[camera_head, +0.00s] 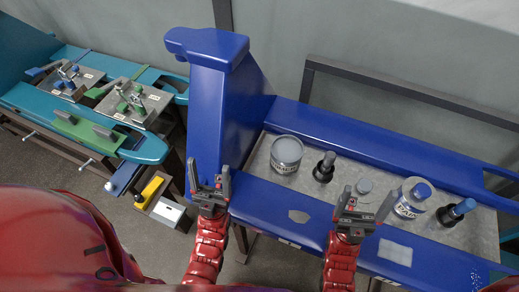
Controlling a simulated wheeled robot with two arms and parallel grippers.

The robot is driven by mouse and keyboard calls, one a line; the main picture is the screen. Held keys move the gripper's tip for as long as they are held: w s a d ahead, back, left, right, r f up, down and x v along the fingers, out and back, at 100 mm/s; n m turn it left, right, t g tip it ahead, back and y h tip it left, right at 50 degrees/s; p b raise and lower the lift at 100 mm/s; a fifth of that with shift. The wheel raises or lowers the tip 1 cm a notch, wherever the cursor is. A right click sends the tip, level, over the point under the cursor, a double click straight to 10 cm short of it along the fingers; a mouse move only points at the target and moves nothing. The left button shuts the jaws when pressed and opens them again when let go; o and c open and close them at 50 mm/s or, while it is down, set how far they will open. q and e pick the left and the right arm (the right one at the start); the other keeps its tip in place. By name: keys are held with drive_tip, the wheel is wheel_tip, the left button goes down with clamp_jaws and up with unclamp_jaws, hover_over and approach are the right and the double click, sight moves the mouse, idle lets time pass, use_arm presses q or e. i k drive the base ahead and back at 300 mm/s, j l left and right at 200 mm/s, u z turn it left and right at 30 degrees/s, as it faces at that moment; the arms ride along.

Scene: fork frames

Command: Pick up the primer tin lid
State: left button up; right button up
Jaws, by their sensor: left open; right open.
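A grey tin (286,155) with a dark-lettered label stands upright in the grey-floored tray of the blue bench; the lettering is too small to read surely. Its round grey top (287,148) looks like a lid in place. A smaller grey round piece (364,186) lies further right in the tray; I cannot tell whether it is a lid or a small pot. My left gripper (210,182) is open and empty, left of and nearer than the tin. My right gripper (366,205) is open and empty, in front of the small round piece.
Flat pale patches (395,252) (299,216) lie on the front ledge. A teal bench with clamps (133,98) stands at left.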

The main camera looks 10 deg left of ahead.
sight(365, 187)
drive_tip(key=z, duration=0.8)
